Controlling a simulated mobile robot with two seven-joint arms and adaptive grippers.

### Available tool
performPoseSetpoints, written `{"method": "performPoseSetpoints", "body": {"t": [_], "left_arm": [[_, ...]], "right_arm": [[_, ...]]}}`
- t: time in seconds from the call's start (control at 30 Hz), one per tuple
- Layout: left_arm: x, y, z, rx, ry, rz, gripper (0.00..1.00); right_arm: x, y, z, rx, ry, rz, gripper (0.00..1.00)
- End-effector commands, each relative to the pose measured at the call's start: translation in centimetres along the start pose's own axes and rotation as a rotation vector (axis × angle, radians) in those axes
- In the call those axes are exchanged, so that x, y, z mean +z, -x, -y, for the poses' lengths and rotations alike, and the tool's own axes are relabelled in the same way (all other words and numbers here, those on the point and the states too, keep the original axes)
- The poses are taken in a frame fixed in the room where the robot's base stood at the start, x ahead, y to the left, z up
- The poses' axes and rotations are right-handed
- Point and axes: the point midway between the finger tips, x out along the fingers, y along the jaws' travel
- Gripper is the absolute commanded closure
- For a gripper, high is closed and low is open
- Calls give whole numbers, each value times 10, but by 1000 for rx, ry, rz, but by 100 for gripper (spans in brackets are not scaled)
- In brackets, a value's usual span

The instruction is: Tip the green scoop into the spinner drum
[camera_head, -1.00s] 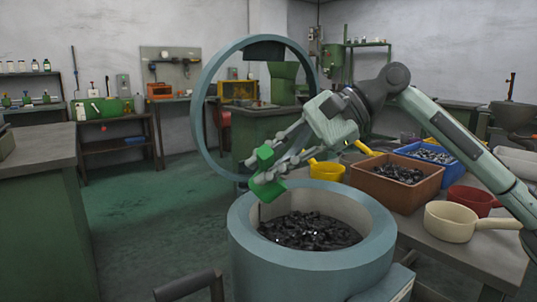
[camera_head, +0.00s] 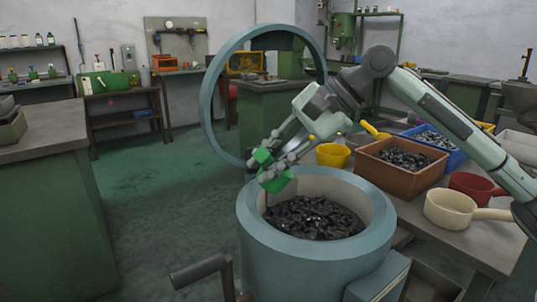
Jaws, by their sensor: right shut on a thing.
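My right gripper (camera_head: 271,167) is shut on the green scoop (camera_head: 276,184). It holds the scoop tilted over the left back part of the rim of the spinner drum (camera_head: 256,232). The fingers cover part of the scoop, and I cannot see into its bowl. The drum is a wide blue-grey open cylinder, with many dark small pieces (camera_head: 316,218) lying inside. Its round ring lid (camera_head: 213,100) stands upright behind it. My left gripper is not in view.
Right of the drum, a table (camera_head: 433,238) holds a brown bin (camera_head: 398,179) and a blue bin (camera_head: 446,155) of metal parts, plus yellow (camera_head: 333,155), red (camera_head: 474,187) and cream (camera_head: 452,209) scoops. A dark handle (camera_head: 199,270) sticks out at the drum's front left. Floor at left is clear.

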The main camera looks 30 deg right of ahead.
Motion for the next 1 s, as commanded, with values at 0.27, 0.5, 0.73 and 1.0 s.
{"method": "performPoseSetpoints", "body": {"t": [0.27, 0.5, 0.73, 1.0], "left_arm": [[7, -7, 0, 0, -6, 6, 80], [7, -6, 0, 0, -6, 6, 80], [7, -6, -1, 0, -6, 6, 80], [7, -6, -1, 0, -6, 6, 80]], "right_arm": [[5, -10, 2, 98, 31, -101, 100], [9, -16, 6, 242, 64, -253, 100], [13, -15, 9, 344, 83, -353, 100], [12, -15, 9, 366, 84, -376, 100]]}}
